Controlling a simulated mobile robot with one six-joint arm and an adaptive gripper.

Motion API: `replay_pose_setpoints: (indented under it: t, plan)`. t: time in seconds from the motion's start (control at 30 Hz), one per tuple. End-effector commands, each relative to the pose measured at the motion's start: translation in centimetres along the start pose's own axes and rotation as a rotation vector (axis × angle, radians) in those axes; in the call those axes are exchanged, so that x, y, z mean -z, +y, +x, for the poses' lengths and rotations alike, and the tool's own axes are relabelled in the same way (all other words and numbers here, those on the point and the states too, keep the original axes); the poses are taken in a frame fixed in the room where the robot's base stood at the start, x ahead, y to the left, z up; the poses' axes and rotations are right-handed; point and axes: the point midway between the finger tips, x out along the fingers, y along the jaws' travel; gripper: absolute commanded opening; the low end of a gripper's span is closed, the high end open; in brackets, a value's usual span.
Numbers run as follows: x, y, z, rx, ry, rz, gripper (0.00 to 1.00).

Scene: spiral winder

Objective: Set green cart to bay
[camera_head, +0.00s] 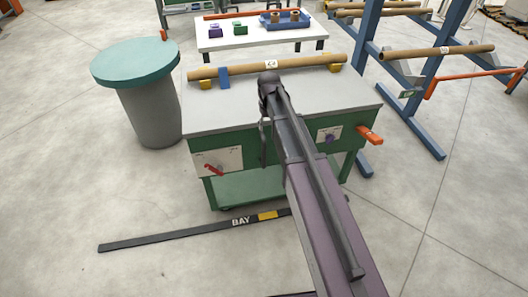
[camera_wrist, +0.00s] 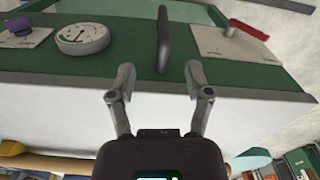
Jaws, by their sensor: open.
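The green cart (camera_head: 198,159) has a grey top and a cardboard tube (camera_head: 225,70) lying across it. It stands just beyond a dark floor strip (camera_head: 165,238) marked BAY (camera_head: 240,221), which has a yellow patch. My gripper (camera_wrist: 160,73) is open at the cart's front edge. In the wrist view a dark upright bar (camera_wrist: 163,35), looking like a handle on the cart's green front (camera_wrist: 220,82), appears between the fingertips. I cannot tell whether they touch it. In the head view my arm hides most of the gripper and the middle of the cart's front.
A grey bin with a teal lid (camera_head: 135,62) stands close left of the cart. A blue rack (camera_head: 365,40) with tubes stands at the right. A white table (camera_head: 225,40) with small parts is behind. An orange lever (camera_head: 369,135) sticks out at the cart's right.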

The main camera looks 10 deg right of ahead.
Motion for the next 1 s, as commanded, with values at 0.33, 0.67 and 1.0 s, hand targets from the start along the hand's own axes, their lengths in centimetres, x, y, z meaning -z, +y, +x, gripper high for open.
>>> replay_pose_setpoints:
  t: [0.33,0.67,1.0]
  plan:
    - [3.4,-0.5,1.1,0.0,0.0,-0.044,0.65]
    - [3.3,-0.5,1.2,0.0,0.0,-0.043,0.65]
    - [3.3,-0.4,2.7,0.0,0.0,-0.042,0.65]
